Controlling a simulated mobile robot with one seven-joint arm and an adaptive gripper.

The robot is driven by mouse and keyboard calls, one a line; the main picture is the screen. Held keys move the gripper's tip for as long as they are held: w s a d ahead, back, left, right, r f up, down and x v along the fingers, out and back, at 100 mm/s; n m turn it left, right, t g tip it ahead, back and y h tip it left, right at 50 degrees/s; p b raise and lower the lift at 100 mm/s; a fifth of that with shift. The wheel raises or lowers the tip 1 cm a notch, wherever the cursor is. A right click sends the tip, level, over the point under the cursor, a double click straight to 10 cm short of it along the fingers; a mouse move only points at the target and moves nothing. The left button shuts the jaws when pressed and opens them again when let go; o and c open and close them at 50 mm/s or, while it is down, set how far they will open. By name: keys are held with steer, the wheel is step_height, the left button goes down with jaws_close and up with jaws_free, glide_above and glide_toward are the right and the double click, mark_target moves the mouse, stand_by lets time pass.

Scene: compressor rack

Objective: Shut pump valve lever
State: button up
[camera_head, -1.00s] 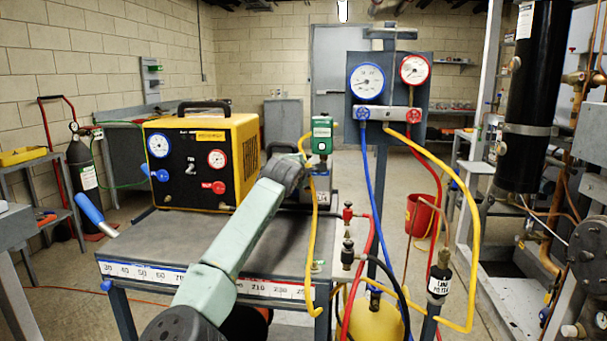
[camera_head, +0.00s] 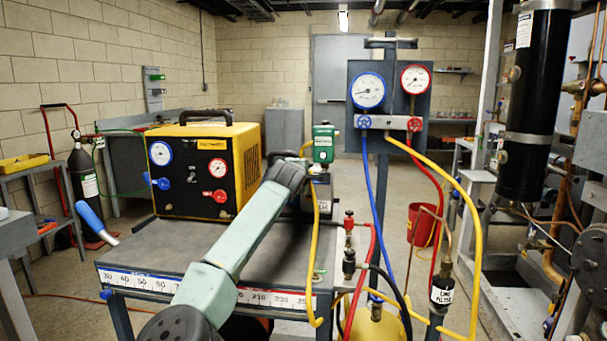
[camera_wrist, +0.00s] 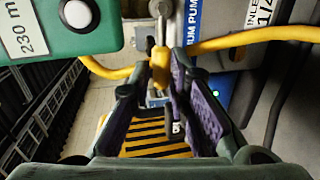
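The pump valve lever (camera_wrist: 160,66) is a small yellow handle below a metal fitting in the wrist view. My gripper (camera_wrist: 153,88) is open, with purple-padded fingers spread to either side of the lever's lower end. I cannot tell whether either finger touches it. The pump (camera_head: 321,190) stands on the cart behind my arm in the head view. Its blue "PUMP" label (camera_wrist: 193,22) shows in the wrist view. In the head view my arm hides the gripper and lever.
A green gauge box (camera_head: 323,145) sits above the pump, and it is close at the upper left in the wrist view (camera_wrist: 60,30). A yellow hose (camera_wrist: 255,36) crosses behind the lever. A yellow machine (camera_head: 203,165) stands left on the cart (camera_head: 150,252).

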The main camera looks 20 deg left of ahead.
steer(key=shift+o, duration=0.3)
steer(key=shift+s, duration=0.1)
steer(key=v, duration=1.1)
steer(key=shift+s, duration=0.4)
steer(key=shift+d+r, duration=0.1)
steer(key=shift+d, duration=0.05)
